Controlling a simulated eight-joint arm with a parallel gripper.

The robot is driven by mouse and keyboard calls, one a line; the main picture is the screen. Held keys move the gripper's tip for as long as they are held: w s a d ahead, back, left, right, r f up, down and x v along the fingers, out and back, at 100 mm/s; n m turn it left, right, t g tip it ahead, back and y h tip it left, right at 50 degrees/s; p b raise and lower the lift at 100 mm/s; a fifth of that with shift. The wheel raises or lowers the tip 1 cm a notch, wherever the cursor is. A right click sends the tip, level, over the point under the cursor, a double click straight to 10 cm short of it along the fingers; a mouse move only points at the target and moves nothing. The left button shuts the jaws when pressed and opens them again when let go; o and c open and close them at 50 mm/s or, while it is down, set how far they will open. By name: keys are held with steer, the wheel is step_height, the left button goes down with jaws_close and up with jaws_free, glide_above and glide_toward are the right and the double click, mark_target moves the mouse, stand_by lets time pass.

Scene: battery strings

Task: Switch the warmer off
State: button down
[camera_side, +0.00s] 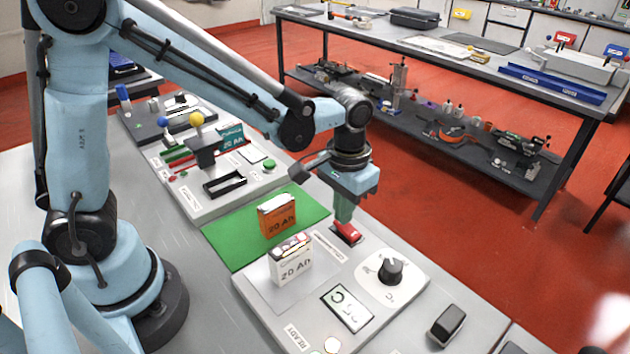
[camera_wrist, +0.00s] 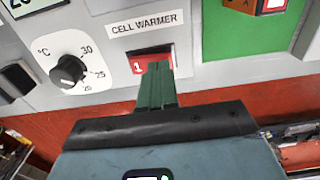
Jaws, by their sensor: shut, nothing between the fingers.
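The cell warmer (camera_side: 270,318) is a light grey panel with a red rocker switch (camera_side: 347,233) at its far end. In the wrist view the switch (camera_wrist: 138,67) sits in a dark frame under the CELL WARMER label, and a "1" shows on its left part. My gripper (camera_side: 345,218) is shut and empty, its green fingers pointing down at the switch. In the wrist view the fingertips (camera_wrist: 157,68) overlap the middle of the switch and hide part of it. I cannot tell whether they touch it. A white 20 Ah cell (camera_side: 291,262) stands on the warmer.
A black dial (camera_side: 390,271) with a °C scale and a small display (camera_side: 347,306) are on the warmer. An orange 20 Ah cell (camera_side: 277,217) stands on a green mat (camera_side: 228,238) beside it. A grey panel with a yellow-knobbed lever (camera_side: 196,119) lies beyond the mat.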

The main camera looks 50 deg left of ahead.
steer(key=shift+f, duration=0.4)
steer(key=shift+r, duration=3.5)
steer(key=shift+s+a+r+t, duration=0.5)
steer(key=shift+s+a+t, duration=0.7)
steer(key=shift+a, duration=0.3)
steer(key=shift+s+a+r+t, duration=0.45)
steer(key=shift+s+a+t, duration=0.75)
steer(key=shift+a, duration=0.25)
steer(key=shift+s+a+r+t, duration=0.5)
steer(key=shift+s+a+t, duration=0.7)
steer(key=shift+a, duration=0.3)
